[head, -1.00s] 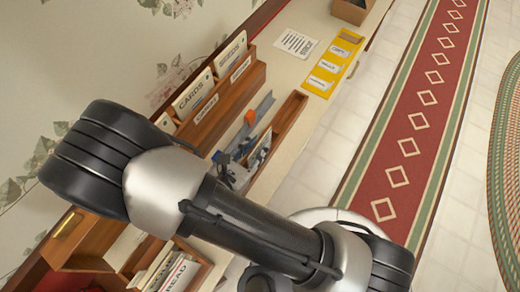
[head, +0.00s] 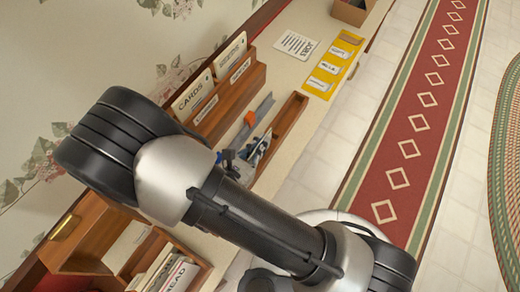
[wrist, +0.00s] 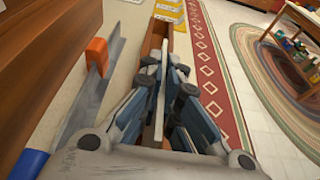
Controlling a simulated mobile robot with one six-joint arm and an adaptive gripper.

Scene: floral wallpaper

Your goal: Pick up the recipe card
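A white printed card (head: 296,44), which may be the recipe card, lies flat on the pale counter at the back. More white cards stand in wooden holders, one group marked CARDS (head: 195,97) and one marked READ (head: 178,274). My gripper (head: 246,150), with blue-grey fingers, is low by a long wooden tray (head: 289,117), nearer than the flat card. In the wrist view my gripper (wrist: 167,68) has its fingertips close together over that tray. A thin pale strip shows between them; I cannot tell whether it is held. My arm hides part of the counter.
Yellow panel with white labels (head: 332,68) lies beside the flat card. A brown box (head: 351,10) is at the far end. A grey strip-like tool with an orange part (wrist: 97,55) lies left of my gripper. The wallpapered wall is close at left; the floor with a red runner (head: 408,150) is right.

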